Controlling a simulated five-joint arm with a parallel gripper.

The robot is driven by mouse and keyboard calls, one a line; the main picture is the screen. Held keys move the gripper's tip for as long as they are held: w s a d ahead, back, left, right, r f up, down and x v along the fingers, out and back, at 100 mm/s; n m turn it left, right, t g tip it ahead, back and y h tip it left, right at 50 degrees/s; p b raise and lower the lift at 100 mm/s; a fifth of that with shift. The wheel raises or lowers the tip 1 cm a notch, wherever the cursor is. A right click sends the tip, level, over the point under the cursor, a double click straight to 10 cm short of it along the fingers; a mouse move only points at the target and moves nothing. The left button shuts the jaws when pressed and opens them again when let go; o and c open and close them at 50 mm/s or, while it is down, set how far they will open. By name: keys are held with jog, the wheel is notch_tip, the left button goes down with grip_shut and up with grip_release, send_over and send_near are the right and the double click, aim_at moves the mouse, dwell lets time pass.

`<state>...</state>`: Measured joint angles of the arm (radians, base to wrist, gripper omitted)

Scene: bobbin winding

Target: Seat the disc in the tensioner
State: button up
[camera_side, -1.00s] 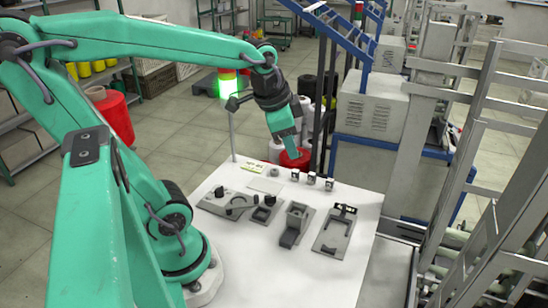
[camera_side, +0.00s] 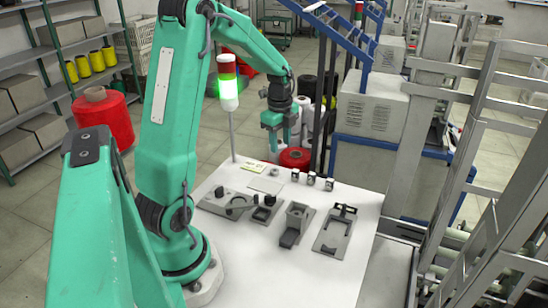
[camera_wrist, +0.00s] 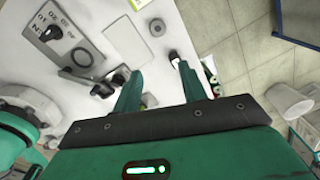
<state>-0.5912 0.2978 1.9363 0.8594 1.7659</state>
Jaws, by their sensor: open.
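A small grey ring-like disc (camera_side: 274,173) lies flat near the back edge of the white table. It also shows in the wrist view (camera_wrist: 157,27), ahead of the fingers. A grey plate with a black knob and numbered dial (camera_side: 220,202), which looks like the tensioner, stands at the table's left. In the wrist view the plate (camera_wrist: 59,18) is at the upper left, with a dark ring-shaped part beside the dial. My gripper (camera_side: 274,153) hangs over the table's back edge, above and behind the disc. Its fingers (camera_wrist: 159,75) are apart, with nothing between them.
Three small black-and-white pieces (camera_side: 311,178) stand right of the disc. A grey block fixture (camera_side: 297,213) and a flat clamp plate (camera_side: 330,240) stand farther right. A signal lamp pole (camera_side: 232,135) rises at the back left. The table's front is clear.

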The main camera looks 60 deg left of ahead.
aim_at(275, 170)
jog(key=shift+m, duration=0.8)
jog(key=a+f, duration=0.3)
jog(key=shift+s+a+f, duration=0.1)
jog(key=shift+s, duration=0.1)
jog(key=shift+f, duration=0.2)
jog(key=shift+f, duration=3.55)
jog(key=c, duration=0.6)
jog(key=shift+r, duration=0.2)
jog(key=shift+r, duration=2.35)
